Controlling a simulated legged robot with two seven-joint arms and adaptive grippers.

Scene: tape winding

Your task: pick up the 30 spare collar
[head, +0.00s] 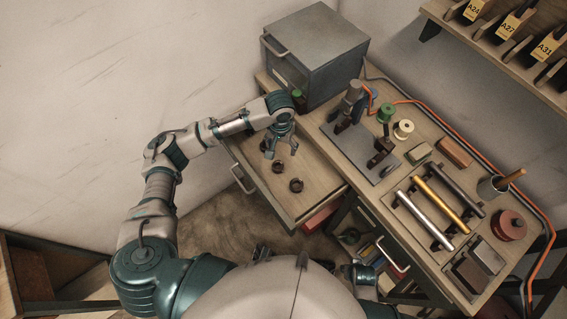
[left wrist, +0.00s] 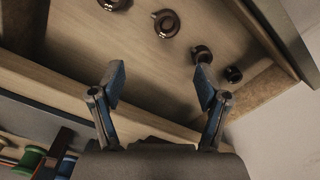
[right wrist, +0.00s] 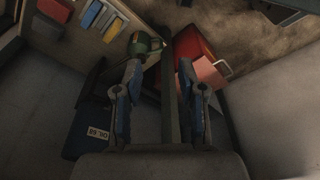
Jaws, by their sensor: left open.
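Several dark brown ring-shaped collars lie apart in the open wooden drawer (head: 312,199). In the head view one collar (head: 296,185) is nearest the drawer front and another (head: 278,167) lies behind it. The left wrist view shows collars at the top (left wrist: 166,23), by the right fingertip (left wrist: 202,54) and farther right (left wrist: 233,74). No size marks are readable, so I cannot tell which is the 30. My left gripper (head: 281,151) is open and empty above the drawer; its fingers (left wrist: 160,82) point down into it. My right gripper (right wrist: 160,75) is open and empty, away from the drawer.
A grey metal cabinet (head: 318,55) stands behind the drawer. The bench carries a clamp fixture (head: 350,110), spools (head: 403,129), several bars (head: 440,205) and a cup (head: 492,188). Below, a red bin (right wrist: 197,50) and a blue box (right wrist: 88,133) lie near my right gripper.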

